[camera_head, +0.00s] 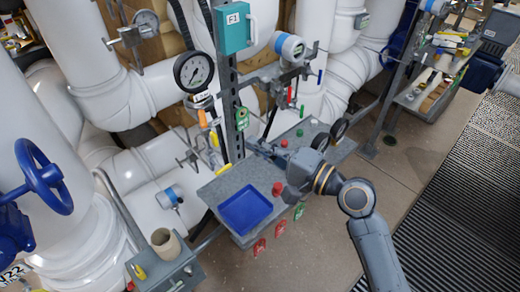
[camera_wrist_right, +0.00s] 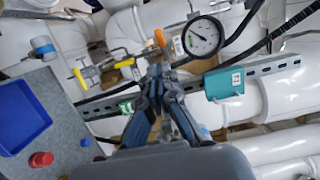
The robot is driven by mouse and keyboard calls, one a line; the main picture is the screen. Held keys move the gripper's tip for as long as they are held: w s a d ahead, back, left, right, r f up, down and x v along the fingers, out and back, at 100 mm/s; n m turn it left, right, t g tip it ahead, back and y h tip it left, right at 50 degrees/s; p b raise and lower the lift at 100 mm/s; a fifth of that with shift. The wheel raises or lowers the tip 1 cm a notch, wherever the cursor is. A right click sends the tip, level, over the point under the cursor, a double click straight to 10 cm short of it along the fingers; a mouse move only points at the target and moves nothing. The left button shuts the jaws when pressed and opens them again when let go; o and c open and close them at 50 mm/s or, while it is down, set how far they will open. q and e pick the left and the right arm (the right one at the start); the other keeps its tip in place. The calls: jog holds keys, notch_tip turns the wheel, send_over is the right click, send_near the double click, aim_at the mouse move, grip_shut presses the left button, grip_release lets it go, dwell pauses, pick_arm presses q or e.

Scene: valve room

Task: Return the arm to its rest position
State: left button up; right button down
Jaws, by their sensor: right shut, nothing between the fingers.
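My right arm comes in from the lower right in the head view. Its gripper (camera_head: 262,148) reaches left over the back of the grey bench, near the upright metal post (camera_head: 238,110). In the wrist view the fingers of my right gripper (camera_wrist_right: 157,72) meet at the tips, shut and empty, in front of the slotted post and small valves. I cannot tell whether the fingertips touch anything. My left gripper is in neither view.
A grey bench (camera_head: 222,184) holds a blue tray (camera_head: 245,211) and a red knob (camera_head: 277,189) close to my right wrist. A pressure gauge (camera_head: 194,72) and a teal box (camera_head: 232,28) sit behind. Grated floor (camera_head: 450,220) at right is clear.

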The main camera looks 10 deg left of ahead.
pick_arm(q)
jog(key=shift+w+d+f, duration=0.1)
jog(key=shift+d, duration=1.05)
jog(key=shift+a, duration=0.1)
